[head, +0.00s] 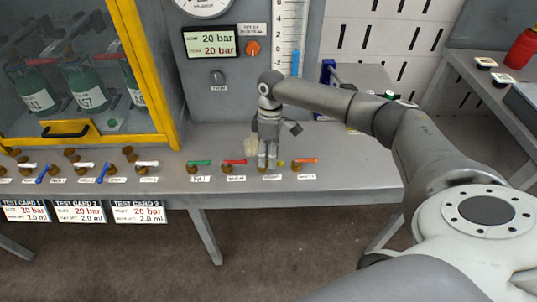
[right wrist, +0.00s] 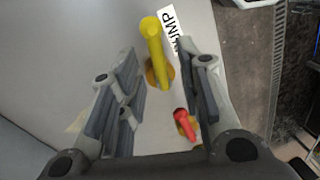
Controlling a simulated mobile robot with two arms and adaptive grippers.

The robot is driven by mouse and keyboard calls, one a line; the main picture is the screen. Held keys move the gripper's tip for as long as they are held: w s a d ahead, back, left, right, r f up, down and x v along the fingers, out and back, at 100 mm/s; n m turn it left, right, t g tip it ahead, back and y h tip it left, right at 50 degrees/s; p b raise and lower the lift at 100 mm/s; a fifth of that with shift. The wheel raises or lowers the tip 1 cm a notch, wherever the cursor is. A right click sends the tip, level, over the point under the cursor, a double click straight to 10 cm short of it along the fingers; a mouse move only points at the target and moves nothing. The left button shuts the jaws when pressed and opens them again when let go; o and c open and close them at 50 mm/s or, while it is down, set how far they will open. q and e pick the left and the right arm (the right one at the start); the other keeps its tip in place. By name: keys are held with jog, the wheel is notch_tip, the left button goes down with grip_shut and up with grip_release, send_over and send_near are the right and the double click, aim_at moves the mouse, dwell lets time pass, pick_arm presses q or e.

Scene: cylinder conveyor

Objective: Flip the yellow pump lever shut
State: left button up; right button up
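The yellow pump lever (right wrist: 153,52) shows in the right wrist view, its rounded end at the top and its brass base below, beside a white PUMP label (right wrist: 172,25). My right gripper (right wrist: 160,85) is open, with one finger on each side of the lever and gaps on both sides. In the head view the right gripper (head: 267,160) points down at the table's front row of levers and hides most of the yellow lever; a small yellow bit (head: 281,163) shows beside it. My left gripper is not in view.
A red-handled lever (right wrist: 185,123) lies close to the right finger. Along the table edge are a green lever (head: 199,162), a red lever (head: 234,161) and an orange-red lever (head: 307,160). A yellow-framed cabinet (head: 160,100) stands left. The table (head: 360,165) is clear to the right.

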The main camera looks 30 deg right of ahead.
jog(key=shift+f, duration=0.1)
grip_shut()
jog(key=shift+n+p, duration=0.3)
jog(key=shift+p, duration=0.1)
jog(key=shift+w+n+p, duration=0.2)
jog(key=shift+n+p, duration=0.2)
jog(key=shift+n, duration=0.5)
grip_release()
notch_tip(320, 180, up, 12)
jog(key=w+d, duration=0.1)
jog(key=w, duration=0.1)
jog(key=shift+d, duration=0.15)
